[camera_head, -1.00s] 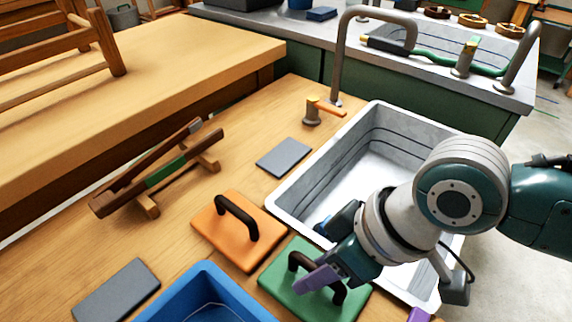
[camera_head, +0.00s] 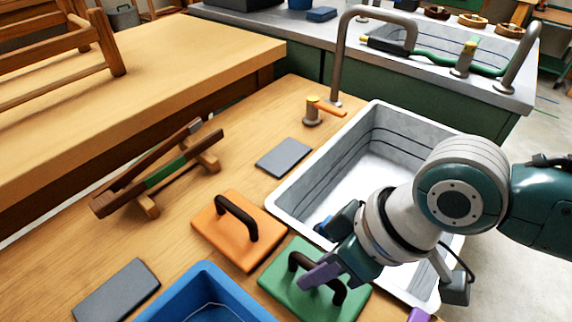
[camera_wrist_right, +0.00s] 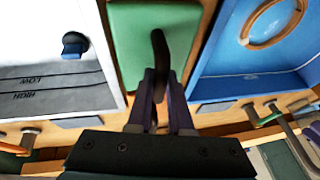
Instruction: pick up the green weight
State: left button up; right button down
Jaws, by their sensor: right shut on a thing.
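The green weight (camera_head: 294,284) is a flat green plate with a dark arched handle, lying on the wooden bench between the sink and the blue tub. My right gripper (camera_head: 318,272) is over it, with its purple fingers shut on the handle. In the right wrist view the fingers (camera_wrist_right: 160,100) close around the dark handle, and the green plate (camera_wrist_right: 128,45) lies beyond it. The gripper hides part of the handle in the head view. I cannot tell any gap between plate and bench. My left gripper is not in view.
An orange weight (camera_head: 222,247) stands close to the left of the green one. The blue tub (camera_head: 190,283) is at the near edge and the white sink (camera_head: 292,200) is behind. Grey plates (camera_head: 284,157) and a wooden frame (camera_head: 135,190) lie on the bench.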

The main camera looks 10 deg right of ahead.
dwell(0.7)
notch_tip(320, 180, up, 20)
jog(key=p, duration=0.5)
jog(key=shift+p, duration=0.4)
dwell(0.6)
